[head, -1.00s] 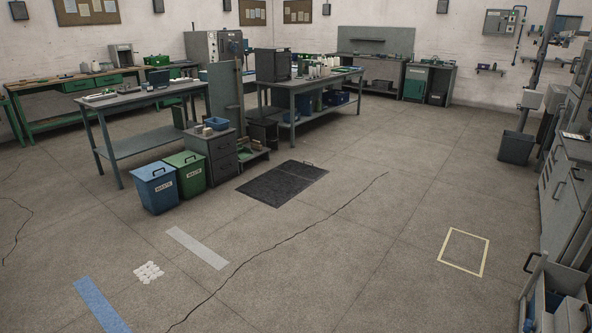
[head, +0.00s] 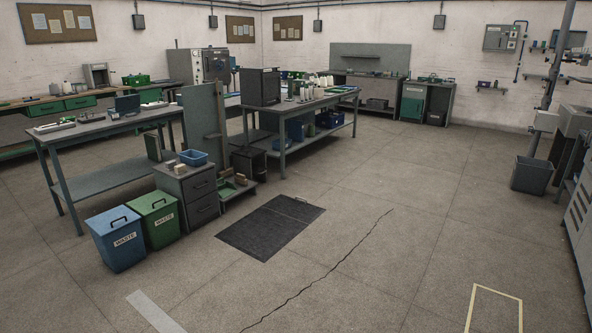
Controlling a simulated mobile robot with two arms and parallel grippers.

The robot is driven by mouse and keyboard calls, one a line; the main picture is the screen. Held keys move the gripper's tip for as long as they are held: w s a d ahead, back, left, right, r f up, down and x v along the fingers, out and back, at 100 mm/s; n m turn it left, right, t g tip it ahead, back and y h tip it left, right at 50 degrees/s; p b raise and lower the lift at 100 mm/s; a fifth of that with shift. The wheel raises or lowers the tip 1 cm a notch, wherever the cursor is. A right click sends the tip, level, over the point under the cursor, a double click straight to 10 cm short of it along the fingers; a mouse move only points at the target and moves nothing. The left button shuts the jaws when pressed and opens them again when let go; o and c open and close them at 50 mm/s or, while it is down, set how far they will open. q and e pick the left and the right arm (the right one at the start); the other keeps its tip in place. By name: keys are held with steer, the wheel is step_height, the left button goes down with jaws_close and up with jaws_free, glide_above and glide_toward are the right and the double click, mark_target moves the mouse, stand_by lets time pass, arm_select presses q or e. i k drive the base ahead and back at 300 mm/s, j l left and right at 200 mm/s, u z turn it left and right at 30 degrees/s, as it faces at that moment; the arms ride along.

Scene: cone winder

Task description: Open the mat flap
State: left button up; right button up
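A dark grey mat (head: 262,231) lies flat on the floor in the middle of the head view. A lighter panel forms its far right part, with a small handle (head: 300,199) at the far edge. The mat looks closed and level with the floor. Neither of my grippers shows in the head view.
Blue (head: 117,240) and green (head: 155,219) waste bins and a grey drawer cabinet (head: 190,196) stand left of the mat. A workbench (head: 283,118) stands behind it. A crack (head: 325,268) runs along the floor to its right. The floor right of the mat is open.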

mark_target(305, 212)
steer(key=i, duration=3)
